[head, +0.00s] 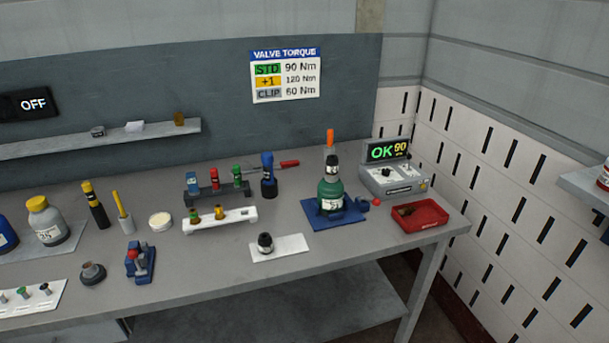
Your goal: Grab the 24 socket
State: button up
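No label reading 24 is legible in the head view, so I cannot tell which piece is the 24 socket. A dark socket-like piece (265,243) with a pale band stands upright on a small white plate (292,245) near the front of the bench. Another dark banded piece (332,166) sits on top of the green cylinder (331,195), with an orange-tipped stem above it. A white rack (232,221) holds several small coloured pieces, their markings too small to read. My gripper is not in view.
The cylinder stands on a blue mat (315,219). Behind it is a grey tester (394,180) reading OK 90; a red tray (420,216) is at right. A dark rack (215,191), a blue-and-black tool (268,176) and a blue clamp (140,262) flank the white rack. The front-right bench is clear.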

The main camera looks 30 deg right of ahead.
aim_at(332, 162)
jog(key=u, duration=0.2)
jog(key=k, duration=0.5)
jog(key=u, duration=0.7)
jog(key=k, duration=0.6)
jog(key=u, duration=0.4)
jog(key=k, duration=0.9)
jog(key=z, duration=0.15)
jog(key=i, duration=0.9)
jog(key=u, duration=0.1)
